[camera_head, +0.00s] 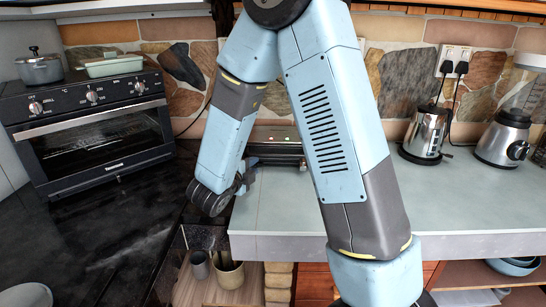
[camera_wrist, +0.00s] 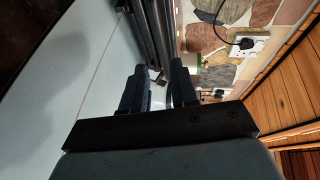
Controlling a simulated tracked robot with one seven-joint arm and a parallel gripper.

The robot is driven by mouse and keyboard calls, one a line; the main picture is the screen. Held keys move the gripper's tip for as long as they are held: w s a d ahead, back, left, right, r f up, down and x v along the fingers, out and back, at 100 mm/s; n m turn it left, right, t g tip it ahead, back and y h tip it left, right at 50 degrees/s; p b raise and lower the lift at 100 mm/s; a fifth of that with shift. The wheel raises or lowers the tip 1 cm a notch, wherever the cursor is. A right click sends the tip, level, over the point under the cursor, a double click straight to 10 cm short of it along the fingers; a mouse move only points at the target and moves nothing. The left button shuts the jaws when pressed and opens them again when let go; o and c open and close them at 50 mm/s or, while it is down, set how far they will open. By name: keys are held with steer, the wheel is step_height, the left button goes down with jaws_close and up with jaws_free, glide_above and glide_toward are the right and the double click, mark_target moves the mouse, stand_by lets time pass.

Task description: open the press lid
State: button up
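The press (camera_head: 276,148) is a dark, low appliance at the back of the pale counter, against the stone wall, partly hidden behind my arm. Its lid looks down, though I see little of it. In the wrist view, a long dark edge of the press (camera_wrist: 154,35) runs down from the top toward my fingers. My gripper (camera_wrist: 159,78) is open, its two dark fingers apart, beside the end of the press. A small dark part shows between the fingertips; I cannot tell whether they touch it. In the head view my gripper (camera_head: 247,174) is at the left end of the press.
A toaster oven (camera_head: 92,130) stands left on a black counter. A kettle (camera_head: 425,133) and a blender (camera_head: 505,138) stand right on the pale counter (camera_head: 440,200). A wall socket with a plug (camera_wrist: 248,43) is near the press. The counter front is clear.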

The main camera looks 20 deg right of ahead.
mark_target(271, 156)
steer(key=shift+d+f+h, duration=0.2)
steer(key=shift+d+h, duration=0.05)
steer(key=shift+h, duration=0.05)
steer(key=x, duration=1.3)
steer(key=shift+w+d+f, duration=0.1)
steer(key=shift+f, duration=0.15)
jaws_close()
steer(key=shift+d, duration=0.25)
steer(key=shift+a+r, duration=0.1)
steer(key=shift+a, duration=0.05)
